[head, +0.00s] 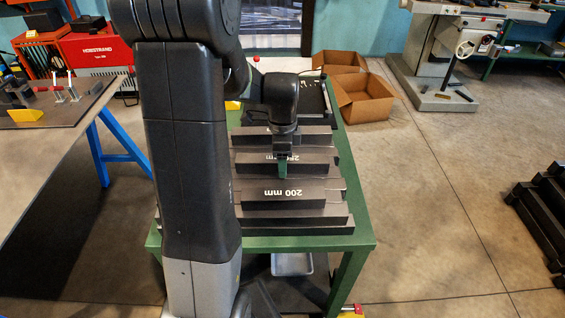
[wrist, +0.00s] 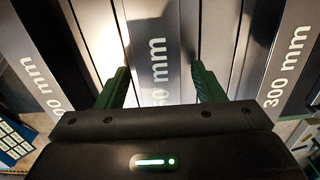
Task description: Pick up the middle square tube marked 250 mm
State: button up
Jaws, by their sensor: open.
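The middle square tube (head: 310,160) is dark and lies crosswise on the green table, its white 250 mm mark partly hidden behind my gripper. In the wrist view this tube (wrist: 152,30) runs between the two green fingers, with "50 mm" readable. My gripper (head: 283,168) points down at the tube's middle; it also shows in the wrist view (wrist: 160,72). It is open, one finger on each side of the tube, with gaps showing. I cannot tell how far down the fingertips reach beside it.
A tube marked 200 mm (head: 290,194) lies nearer me; a tube marked 300 mm (wrist: 288,60) shows at right in the wrist view. Plain dark bars lie between them. The green table (head: 362,237) has an open floor to its right, with cardboard boxes (head: 365,108) behind.

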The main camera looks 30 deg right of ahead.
jog(key=shift+f, duration=0.2)
grip_shut()
jog(key=shift+r, duration=0.1)
